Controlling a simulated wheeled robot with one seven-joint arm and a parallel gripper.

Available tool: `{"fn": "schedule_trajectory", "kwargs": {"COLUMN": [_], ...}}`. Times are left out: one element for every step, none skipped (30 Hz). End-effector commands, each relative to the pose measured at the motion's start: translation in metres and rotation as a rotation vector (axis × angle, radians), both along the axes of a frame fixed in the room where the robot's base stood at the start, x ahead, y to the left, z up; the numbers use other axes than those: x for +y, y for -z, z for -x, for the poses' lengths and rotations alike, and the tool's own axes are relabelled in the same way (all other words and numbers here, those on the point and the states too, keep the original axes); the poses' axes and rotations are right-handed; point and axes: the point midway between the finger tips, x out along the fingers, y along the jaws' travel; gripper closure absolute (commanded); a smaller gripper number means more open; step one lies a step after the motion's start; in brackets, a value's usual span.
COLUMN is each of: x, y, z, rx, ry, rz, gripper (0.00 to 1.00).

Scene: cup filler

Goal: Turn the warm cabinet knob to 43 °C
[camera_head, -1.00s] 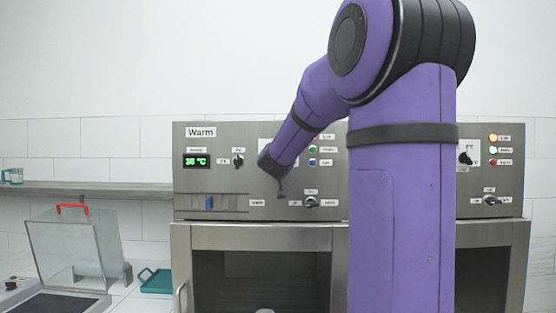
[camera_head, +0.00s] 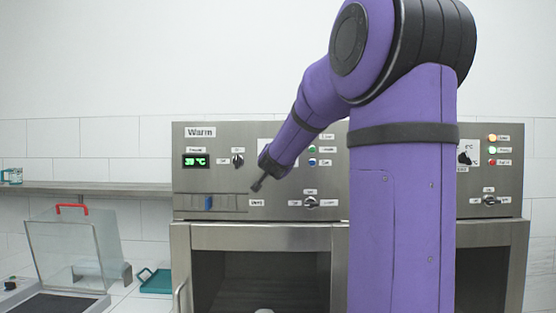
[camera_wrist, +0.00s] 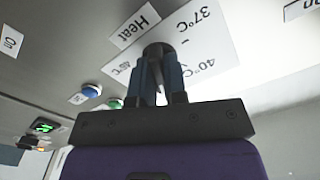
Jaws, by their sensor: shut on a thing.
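The warm cabinet (camera_head: 225,205) is a steel unit with a "Warm" sign at its upper left. Its green display (camera_head: 196,161) reads in the high thirties °C; the last digit is hard to make out. In the wrist view my gripper (camera_wrist: 160,62) is shut on the dark temperature knob (camera_wrist: 157,48), over a white dial plate (camera_wrist: 205,35) marked 37°C and 40°C beside a "Heat" label. The fingers hide part of the knob. In the head view my arm hides the knob and most of the dial plate.
Green and blue buttons (camera_head: 312,162) sit right of my wrist. Below are another knob (camera_head: 310,202) and a blue slider (camera_head: 209,203). A second, similar cabinet (camera_head: 505,205) stands at right. A clear-lidded box (camera_head: 70,250) and a teal tray (camera_head: 157,281) are at lower left.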

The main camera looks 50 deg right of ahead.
Motion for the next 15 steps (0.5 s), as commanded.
{"fn": "schedule_trajectory", "kwargs": {"x": [0.0002,0.0001,0.0001,0.0000,0.0000,-0.0001,-0.0001,-0.0001,-0.0001,-0.0002,-0.0002,-0.0002,-0.0002,-0.0002,-0.0002], "y": [0.0000,0.0000,0.0000,0.0001,0.0001,0.0001,0.0000,0.0001,0.0000,0.0001,0.0001,0.0001,0.0002,0.0002,0.0002], "z": [0.0001,0.0001,0.0002,0.0002,0.0002,0.0003,0.0003,0.0003,0.0003,0.0004,0.0004,0.0004,0.0003,0.0003,0.0003], "rx": [-0.011,-0.017,-0.023,-0.027,-0.030,-0.034,-0.037,-0.038,-0.040,-0.040,-0.041,-0.041,-0.041,-0.041,-0.041], "ry": [0.000,0.000,0.000,0.000,0.000,0.000,0.000,0.000,0.000,0.000,0.000,0.000,0.000,0.000,0.000], "rz": [-0.009,-0.014,-0.019,-0.023,-0.026,-0.029,-0.031,-0.032,-0.034,-0.034,-0.035,-0.035,-0.035,-0.035,-0.035], "gripper": [1.00,1.00,1.00,1.00,1.00,1.00,1.00,1.00,1.00,1.00,1.00,1.00,1.00,1.00,1.00]}}
